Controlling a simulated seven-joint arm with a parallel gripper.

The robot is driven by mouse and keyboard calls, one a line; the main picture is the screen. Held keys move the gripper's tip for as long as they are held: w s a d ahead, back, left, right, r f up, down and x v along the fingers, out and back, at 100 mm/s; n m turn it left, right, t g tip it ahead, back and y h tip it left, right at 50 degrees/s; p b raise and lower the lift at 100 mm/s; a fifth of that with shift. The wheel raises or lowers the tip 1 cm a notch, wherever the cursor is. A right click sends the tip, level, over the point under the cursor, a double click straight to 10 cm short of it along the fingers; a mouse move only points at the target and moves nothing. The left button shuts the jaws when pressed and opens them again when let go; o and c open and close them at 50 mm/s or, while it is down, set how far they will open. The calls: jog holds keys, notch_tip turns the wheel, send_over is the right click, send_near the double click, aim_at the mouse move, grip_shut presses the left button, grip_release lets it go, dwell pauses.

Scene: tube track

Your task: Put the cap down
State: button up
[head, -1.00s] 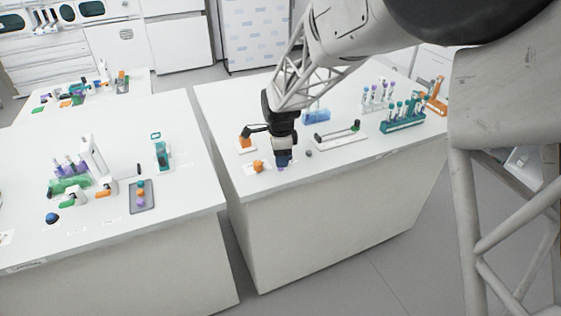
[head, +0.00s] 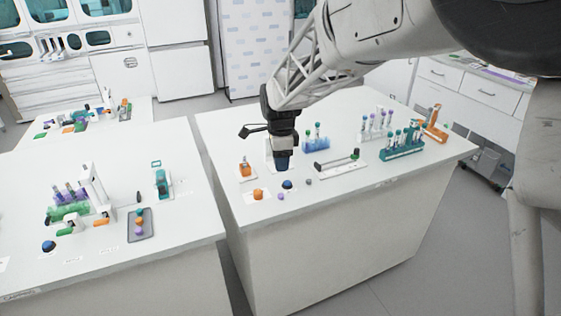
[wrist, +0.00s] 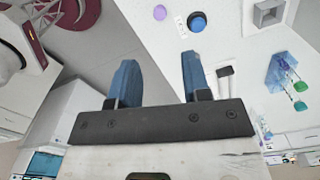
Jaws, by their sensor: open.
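A blue cap (head: 287,184) with a dark rim lies on the right-hand white table near its front edge. It also shows in the wrist view (wrist: 197,21), beyond the fingertips. My gripper (head: 282,168) is above and slightly behind the blue cap in the head view, apart from it. In the wrist view my gripper (wrist: 159,62) has two blue fingers spread wide with nothing between them. A small purple cap (head: 280,197) lies beside the blue cap, and shows in the wrist view (wrist: 160,12). An orange cap (head: 258,194) sits on a white card to the left.
A small grey round piece (head: 308,182) lies right of the blue cap. The front right tabletop is clear.

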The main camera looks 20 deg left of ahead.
dwell(0.7)
jog(key=s+d+r+n+t, duration=0.1)
jog(key=s+d+r+n, duration=0.3)
jog(key=d, duration=0.9)
jog(key=s+d+r+n, duration=0.1)
jog(key=s+d+r, duration=0.4)
jog(key=d, duration=0.8)
jog(key=s+d+n+t, duration=0.1)
jog(key=s+d+n, duration=0.5)
jog(key=s+d, duration=1.3)
jog(key=s, duration=0.3)
jog(key=shift+d+f+n+t, duration=0.2)
jog(key=shift+f+n+t, duration=0.1)
jog(key=shift+f+n, duration=0.1)
jog(key=shift+o, duration=0.7)
